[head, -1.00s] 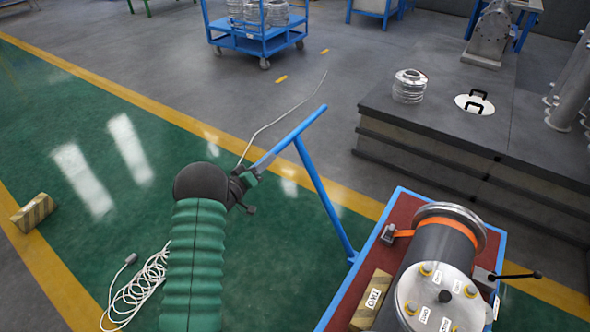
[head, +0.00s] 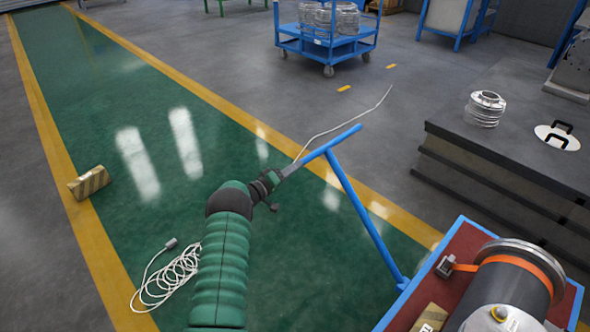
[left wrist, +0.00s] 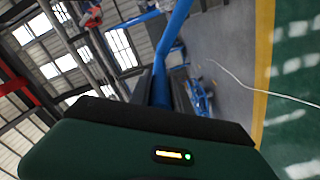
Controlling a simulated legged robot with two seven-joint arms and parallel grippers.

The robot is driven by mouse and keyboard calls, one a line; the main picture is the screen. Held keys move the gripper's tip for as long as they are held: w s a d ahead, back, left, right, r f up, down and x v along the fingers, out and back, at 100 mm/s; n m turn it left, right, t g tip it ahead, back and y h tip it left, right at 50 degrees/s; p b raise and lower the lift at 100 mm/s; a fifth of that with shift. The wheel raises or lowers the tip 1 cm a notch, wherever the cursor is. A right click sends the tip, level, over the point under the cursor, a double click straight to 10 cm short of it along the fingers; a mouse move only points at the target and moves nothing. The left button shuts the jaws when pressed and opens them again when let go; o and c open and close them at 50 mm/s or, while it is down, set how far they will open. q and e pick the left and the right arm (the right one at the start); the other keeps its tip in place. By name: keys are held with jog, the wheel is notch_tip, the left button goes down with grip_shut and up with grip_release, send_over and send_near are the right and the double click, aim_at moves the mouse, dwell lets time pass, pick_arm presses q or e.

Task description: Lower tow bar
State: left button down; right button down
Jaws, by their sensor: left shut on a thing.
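The blue tow bar (head: 357,196) rises at a slant from the front of the blue cart (head: 400,300) and ends in a crossbar handle (head: 335,144). My left gripper (head: 284,173) is shut on the left end of the crossbar. In the left wrist view the blue bar (left wrist: 165,60) runs between my dark fingers (left wrist: 160,92). The cart carries a grey flanged shell (head: 510,290) with an orange strap. My right gripper is not in view.
Coiled white cable (head: 168,275) lies on the green floor left of my arm. A striped block (head: 89,182) stands farther left. A dark platform (head: 500,170) is at right, and a blue trolley (head: 325,45) stands behind. Green floor around the bar is mostly clear.

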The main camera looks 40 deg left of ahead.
pick_arm(q)
jog(key=c, duration=1.6)
grip_release()
jog(key=o, duration=0.4)
jog(key=shift+d+r, duration=0.1)
jog(key=shift+r, duration=0.05)
jog(key=shift+s, duration=0.25)
jog(key=s+p, duration=0.4)
jog(key=s, duration=1.2)
jog(key=shift+s+a+p, duration=0.15)
jog(key=shift+a+p, duration=0.1)
jog(key=shift+p, duration=0.15)
